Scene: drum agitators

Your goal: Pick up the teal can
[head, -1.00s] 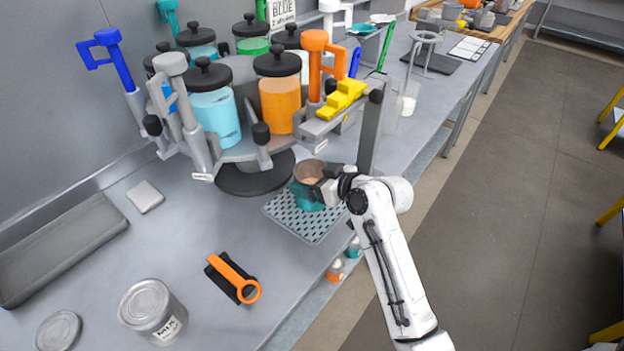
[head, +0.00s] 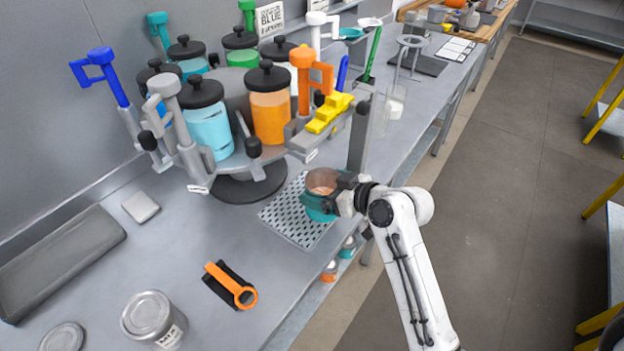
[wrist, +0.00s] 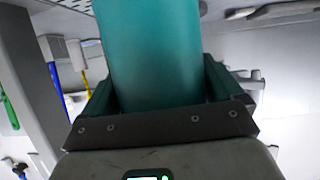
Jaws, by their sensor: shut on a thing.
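The teal can (head: 318,213) is in my gripper (head: 330,203) in the head view, at the right edge of the perforated mat. Its open top shows a brown inside. In the wrist view the can (wrist: 150,55) stands between the two jaws, which press on its sides. My gripper (wrist: 155,100) is shut on it. I cannot tell for sure whether the can's bottom is clear of the surface below.
The grey perforated mat (head: 290,222) lies on the bench below. A carousel of paint canisters, with an orange one (head: 270,118), stands behind it. An orange-handled tool (head: 232,286) and a metal tin (head: 150,318) are at the front left. Open floor lies right.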

